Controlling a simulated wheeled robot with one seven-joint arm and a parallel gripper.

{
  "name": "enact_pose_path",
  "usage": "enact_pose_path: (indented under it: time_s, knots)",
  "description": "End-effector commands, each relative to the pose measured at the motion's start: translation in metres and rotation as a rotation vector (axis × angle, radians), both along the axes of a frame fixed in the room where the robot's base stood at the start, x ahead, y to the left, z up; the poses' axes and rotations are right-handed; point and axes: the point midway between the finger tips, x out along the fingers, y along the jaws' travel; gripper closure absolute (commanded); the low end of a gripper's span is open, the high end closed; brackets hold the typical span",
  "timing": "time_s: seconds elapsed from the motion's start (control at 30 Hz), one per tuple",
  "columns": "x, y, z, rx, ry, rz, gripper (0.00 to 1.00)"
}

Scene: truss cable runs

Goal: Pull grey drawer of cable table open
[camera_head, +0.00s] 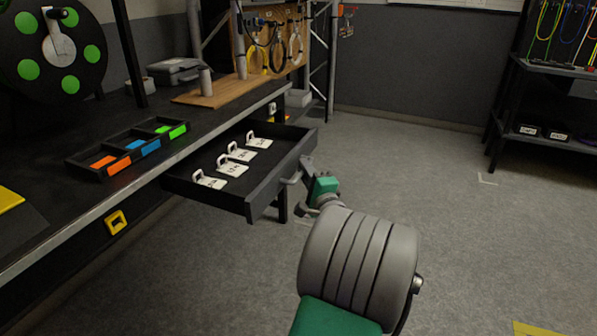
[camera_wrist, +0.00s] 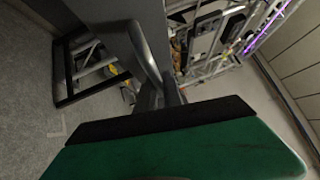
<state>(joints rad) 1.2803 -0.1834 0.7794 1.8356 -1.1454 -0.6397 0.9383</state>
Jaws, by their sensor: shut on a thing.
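The drawer (camera_head: 262,190) of the cable table (camera_head: 225,125) stands pulled out from under the tabletop. Its body is dark, and its front carries a grey handle (camera_head: 291,180). Several white tags with hook tops lie inside, some with writing too small to read. My gripper (camera_head: 303,172) is at the drawer front, shut on the grey handle. In the wrist view, a curved grey bar (camera_wrist: 143,50) runs up from between the fingers, with my green gripper body below. The exact finger contact is partly hidden.
A black tray (camera_head: 92,172) with orange, blue and green compartments sits on the tabletop. A second drawer with a yellow handle (camera_head: 116,222) is closed at the left. A black shelf (camera_head: 550,100) stands at the right. The grey floor (camera_head: 460,200) between is clear.

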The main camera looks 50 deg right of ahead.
Motion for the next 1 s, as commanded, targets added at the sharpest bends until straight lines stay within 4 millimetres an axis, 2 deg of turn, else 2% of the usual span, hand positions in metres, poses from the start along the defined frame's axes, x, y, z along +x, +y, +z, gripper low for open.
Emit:
enact_pose_path:
  time_s: [0.47, 0.5, 0.73, 1.0]
  knots:
    - [-0.0037, -0.0025, -0.0006, 0.001, 0.000, 0.000, 1.00]
    - [-0.0037, -0.0025, -0.0006, 0.001, 0.000, 0.000, 0.88]
    - [-0.0042, -0.0032, -0.0003, 0.001, 0.000, -0.002, 0.69]
    - [-0.0057, -0.0030, -0.0001, 0.001, 0.000, -0.003, 0.67]
